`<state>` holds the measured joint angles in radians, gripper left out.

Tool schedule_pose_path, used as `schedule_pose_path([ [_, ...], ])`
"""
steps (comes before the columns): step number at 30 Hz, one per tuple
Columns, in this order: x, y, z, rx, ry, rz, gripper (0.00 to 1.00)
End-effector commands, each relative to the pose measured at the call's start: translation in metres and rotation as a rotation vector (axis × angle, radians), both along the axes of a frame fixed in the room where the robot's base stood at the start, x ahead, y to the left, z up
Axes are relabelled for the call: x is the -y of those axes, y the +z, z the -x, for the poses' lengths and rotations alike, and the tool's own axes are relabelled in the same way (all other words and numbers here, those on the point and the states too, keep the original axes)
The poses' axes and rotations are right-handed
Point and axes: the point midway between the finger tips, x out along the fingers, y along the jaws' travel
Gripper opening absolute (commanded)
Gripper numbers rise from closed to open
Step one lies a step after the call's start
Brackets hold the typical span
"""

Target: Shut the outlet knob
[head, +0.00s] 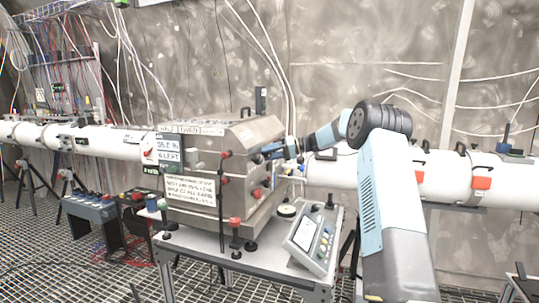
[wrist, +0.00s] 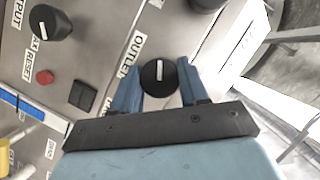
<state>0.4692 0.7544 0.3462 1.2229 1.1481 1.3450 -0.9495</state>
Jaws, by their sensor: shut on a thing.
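The outlet knob (wrist: 158,79) is a round black knob with a white pointer line, beside the label "OUTLET" on a grey metal panel. The white line runs nearly up and down in the wrist view. My gripper (wrist: 160,70) has its two blue fingers on either side of the knob, shut on it. In the head view my gripper (head: 268,151) reaches the right side of the metal box (head: 205,157), and the knob is hidden there.
In the wrist view, another black knob (wrist: 48,22), a red button (wrist: 45,77) and a black switch (wrist: 83,95) sit left on the panel. The box stands on a table with a tilted control panel (head: 312,240). A white pipe (head: 110,142) runs along the wall.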

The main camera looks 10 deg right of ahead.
Motion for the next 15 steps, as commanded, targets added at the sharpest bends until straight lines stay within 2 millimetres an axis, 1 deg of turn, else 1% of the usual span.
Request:
schedule_pose_path([
  [1,0.0048,0.0006,-0.0024,-0.033,-0.011,-0.026,0.13],
  [15,0.0056,-0.0014,-0.0029,-0.402,-0.012,-0.276,0.13],
])
